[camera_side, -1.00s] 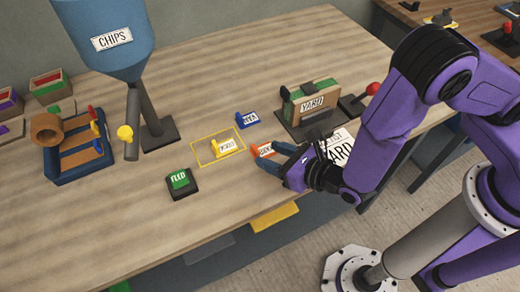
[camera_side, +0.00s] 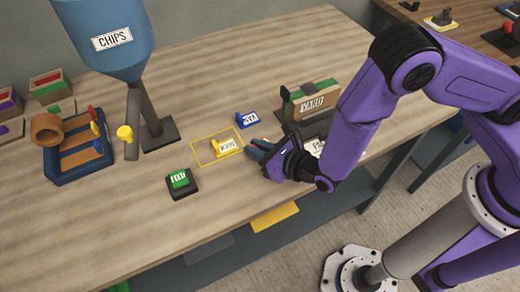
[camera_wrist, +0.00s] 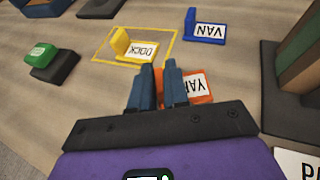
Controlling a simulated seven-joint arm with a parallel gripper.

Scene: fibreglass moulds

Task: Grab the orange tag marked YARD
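The orange tag (camera_wrist: 197,86) lies flat on the bench in the wrist view, its white label partly covered by my right finger; the letters YA and part of a third show. My gripper (camera_wrist: 160,72) is down at the tag's left end, one blue finger on each side of a narrow gap with orange in it. Whether the fingers press on the tag is not clear. In the side view my gripper (camera_side: 257,150) hides nearly all of the tag. The yellow DOCK tag (camera_wrist: 137,47) lies to the left, the blue VAN tag (camera_wrist: 206,27) behind to the right.
A yellow outline (camera_side: 203,160) on the bench surrounds the yellow tag. A green FEED button (camera_side: 180,179) stands left of it. The YARD mould block (camera_side: 308,103) stands close behind my gripper on the right. The CHIPS hopper (camera_side: 110,40) and a blue tray (camera_side: 78,165) are at left.

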